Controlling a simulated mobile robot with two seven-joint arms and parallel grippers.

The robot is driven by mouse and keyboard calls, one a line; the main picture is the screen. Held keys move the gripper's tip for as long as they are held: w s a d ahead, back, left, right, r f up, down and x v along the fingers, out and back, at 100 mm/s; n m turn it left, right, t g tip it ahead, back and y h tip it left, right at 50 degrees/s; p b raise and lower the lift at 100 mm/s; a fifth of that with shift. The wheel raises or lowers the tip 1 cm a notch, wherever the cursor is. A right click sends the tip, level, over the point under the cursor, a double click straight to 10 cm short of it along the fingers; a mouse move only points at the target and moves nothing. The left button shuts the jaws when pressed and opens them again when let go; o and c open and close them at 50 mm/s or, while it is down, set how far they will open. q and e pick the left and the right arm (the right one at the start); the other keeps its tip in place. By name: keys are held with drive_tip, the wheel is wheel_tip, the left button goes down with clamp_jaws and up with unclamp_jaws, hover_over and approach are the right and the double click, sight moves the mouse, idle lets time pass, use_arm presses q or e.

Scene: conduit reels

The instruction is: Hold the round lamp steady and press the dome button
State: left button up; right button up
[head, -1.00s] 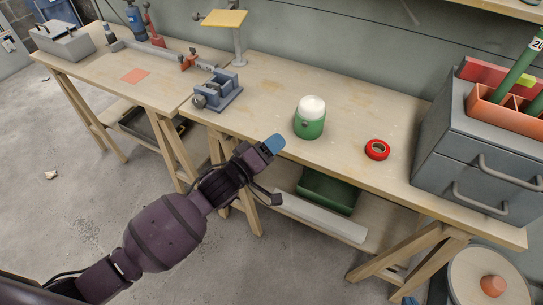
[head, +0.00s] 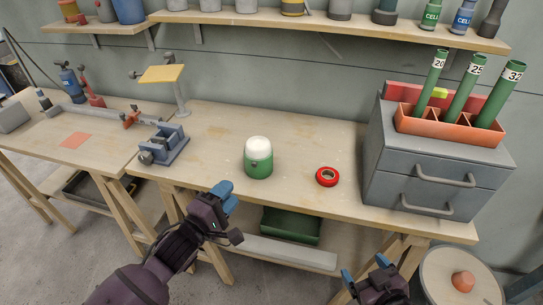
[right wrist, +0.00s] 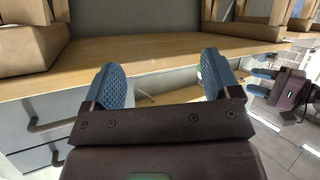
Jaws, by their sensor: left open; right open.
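The round lamp (head: 259,158) stands upright on the workbench in the head view, with a green body and a white dome top. A small button-like spot shows on its front, too small to make out. My left gripper (head: 225,196) is open and empty, in front of the bench edge, to the left of and nearer than the lamp. My right gripper (head: 364,275) is low at the bottom right of the head view, below the bench edge. In the right wrist view its two blue fingers (right wrist: 160,85) are wide apart with nothing between them.
A red tape roll (head: 327,176) lies right of the lamp. A grey drawer cabinet (head: 390,170) with an orange tube holder (head: 450,128) stands further right. A blue-grey vise (head: 165,145) stands left. A green bin (head: 291,225) is under the bench. Bench around the lamp is clear.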

drive_tip(key=shift+o, duration=0.7)
drive_tip(key=w+a+r+n+t+y, duration=0.1)
drive_tip(key=w+a+r+n+y, duration=0.1)
drive_tip(key=w+a+r, duration=0.2)
drive_tip(key=w+a+r+n+t+y, duration=0.1)
drive_tip(key=w+a+r, duration=0.3)
drive_tip(key=w+r, duration=0.4)
drive_tip(key=shift+w+n+y, duration=0.4)
drive_tip(key=shift+w+n, duration=0.3)
drive_tip(key=shift+w, duration=0.1)
drive_tip(key=m+g, duration=0.2)
drive_tip(key=m, duration=0.1)
approach(256, 141)
drive_tip(key=f, duration=0.1)
drive_tip(key=shift+y, duration=0.3)
drive_tip(key=x, duration=1.1)
drive_tip(key=shift+w+d, duration=0.3)
drive_tip(key=shift+d, duration=0.05)
drive_tip(key=shift+c, duration=0.4)
drive_tip(key=c, duration=0.9)
use_arm(q)
drive_tip(key=shift+c, duration=0.4)
use_arm(e)
drive_tip(key=shift+c, duration=0.9)
use_arm(q)
clamp_jaws()
